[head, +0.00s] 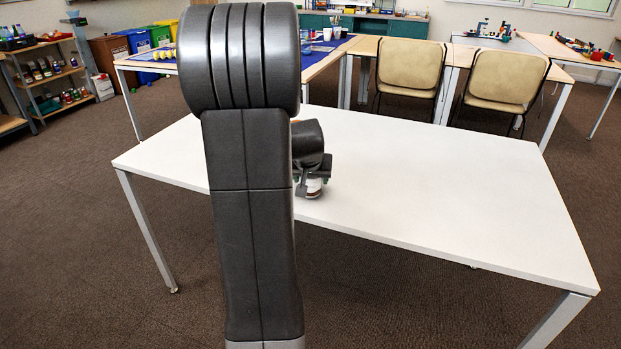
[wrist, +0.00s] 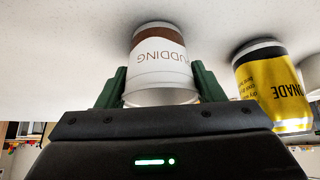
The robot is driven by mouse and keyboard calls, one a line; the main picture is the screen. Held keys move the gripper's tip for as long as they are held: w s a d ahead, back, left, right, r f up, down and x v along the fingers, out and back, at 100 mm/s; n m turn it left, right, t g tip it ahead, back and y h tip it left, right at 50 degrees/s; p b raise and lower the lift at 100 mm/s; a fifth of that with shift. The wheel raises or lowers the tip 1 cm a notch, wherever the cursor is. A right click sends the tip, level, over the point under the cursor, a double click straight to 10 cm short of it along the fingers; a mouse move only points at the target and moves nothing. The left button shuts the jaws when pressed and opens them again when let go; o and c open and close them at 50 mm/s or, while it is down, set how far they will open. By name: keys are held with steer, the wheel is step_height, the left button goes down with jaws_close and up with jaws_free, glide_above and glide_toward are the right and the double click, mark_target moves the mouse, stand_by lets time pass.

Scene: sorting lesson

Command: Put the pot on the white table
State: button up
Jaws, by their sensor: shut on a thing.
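The pot (wrist: 160,75) is a white cylinder with a brown band and the word PUDDING, seen upside down in the wrist view. My gripper (wrist: 160,70) is shut on it, with one green finger on each side. In the head view the pot (head: 314,186) shows small under my gripper (head: 310,178), over the near part of the white table (head: 430,190). The pot's base is at or very close to the tabletop; I cannot tell if it touches. My arm hides part of the table.
A yellow lemonade can (wrist: 272,85) stands beside the pot in the wrist view, with a pale thing (wrist: 310,75) partly cut off at the edge. The right part of the white table is clear. Two beige chairs (head: 410,68) stand behind it.

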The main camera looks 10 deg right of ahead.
steer(key=shift+f, duration=0.15)
steer(key=o, duration=0.9)
steer(key=shift+r, duration=0.3)
steer(key=p+v, duration=0.2)
steer(key=v, duration=0.9)
steer(key=shift+s+a+r, duration=0.1)
steer(key=shift+s+r, duration=0.15)
steer(key=shift+s, duration=0.1)
steer(key=shift+p, duration=0.3)
